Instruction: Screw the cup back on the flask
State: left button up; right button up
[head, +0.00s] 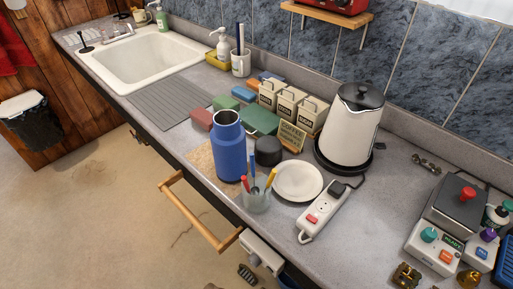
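The blue flask (229,152) stands upright on a tan mat (200,158) near the front edge of the counter. Its top is open, with a pale metal rim. A dark, round cup-like piece (268,152) sits on the counter just right of the flask, apart from it; I take this to be the cup. Neither of my grippers shows in the head view.
A glass with pens (256,200) stands close in front of the flask. A white plate (298,181), power strip (323,212) and kettle (348,130) are to the right. Coloured blocks and tins lie behind. A wooden bar (199,214) juts from the counter front.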

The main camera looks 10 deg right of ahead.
aim_at(230, 156)
jog(key=k+j+z, duration=0.1)
jog(key=j, duration=0.3)
jog(key=k+j+z, duration=0.15)
jog(key=j, duration=0.25)
jog(key=k+j+z, duration=0.1)
jog(key=j, duration=0.25)
jog(key=k+j+z, duration=0.1)
jog(key=j, duration=0.25)
jog(key=k+j+z, duration=0.15)
jog(key=k+j, duration=0.1)
jog(key=j, duration=0.1)
